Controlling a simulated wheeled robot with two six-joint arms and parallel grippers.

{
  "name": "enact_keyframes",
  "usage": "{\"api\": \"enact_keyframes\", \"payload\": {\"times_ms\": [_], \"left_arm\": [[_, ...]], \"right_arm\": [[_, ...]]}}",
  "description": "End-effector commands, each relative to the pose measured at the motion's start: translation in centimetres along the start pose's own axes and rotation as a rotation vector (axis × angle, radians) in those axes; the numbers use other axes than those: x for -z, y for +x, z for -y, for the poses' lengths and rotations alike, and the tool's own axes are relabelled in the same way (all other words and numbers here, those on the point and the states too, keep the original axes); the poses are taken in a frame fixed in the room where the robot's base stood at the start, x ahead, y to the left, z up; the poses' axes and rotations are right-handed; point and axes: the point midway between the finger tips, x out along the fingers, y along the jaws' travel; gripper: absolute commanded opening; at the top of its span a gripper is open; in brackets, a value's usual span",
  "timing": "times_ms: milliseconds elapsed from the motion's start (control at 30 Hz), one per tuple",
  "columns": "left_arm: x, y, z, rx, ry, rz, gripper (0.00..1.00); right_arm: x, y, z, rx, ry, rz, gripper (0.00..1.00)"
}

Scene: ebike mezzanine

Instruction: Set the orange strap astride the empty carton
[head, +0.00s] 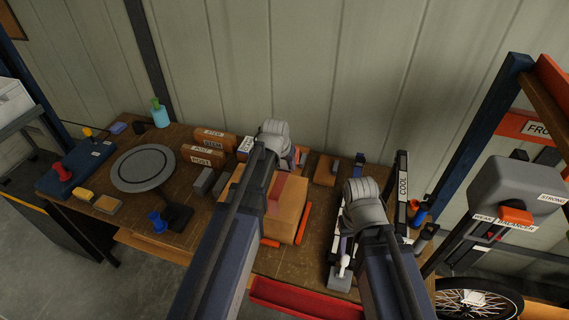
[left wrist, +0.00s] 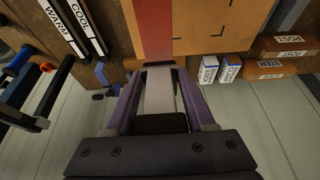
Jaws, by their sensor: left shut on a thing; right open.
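The carton (head: 292,208) is a brown box near the middle of the bench; its top also shows in the left wrist view (left wrist: 225,22), with dark corner marks. A reddish-orange strip, which looks like the orange strap (left wrist: 153,30), runs out from my left fingertips across the carton's brown face. It also shows over the carton in the head view (head: 276,196). My left gripper (left wrist: 159,68) is shut at the strap's end, at the carton's back edge; the exact grip is partly hidden. I cannot tell whether the strap touches the carton. My right gripper (head: 352,240) is open, right of the carton.
Orange bars (head: 303,224) lie close by the carton's right and front sides. A round grey turntable (head: 143,168) and labelled brown blocks (head: 203,156) stand to the left. A red tray (head: 290,299) is at the front edge.

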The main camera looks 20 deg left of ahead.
Motion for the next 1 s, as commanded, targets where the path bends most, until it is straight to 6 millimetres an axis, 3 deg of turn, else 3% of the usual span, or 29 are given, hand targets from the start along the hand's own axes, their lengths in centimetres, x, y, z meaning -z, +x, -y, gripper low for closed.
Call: {"api": "enact_keyframes", "payload": {"times_ms": [100, 1000], "left_arm": [[-0.6, 1.5, 0.0, 0.000, 0.000, 0.000, 0.00], [-3.9, 9.4, 0.0, 0.000, 0.000, 0.000, 0.00]], "right_arm": [[0.1, 1.6, 0.1, -0.001, -0.006, -0.001, 0.50], [0.7, 10.1, 0.9, -0.002, -0.011, -0.004, 0.50]]}}
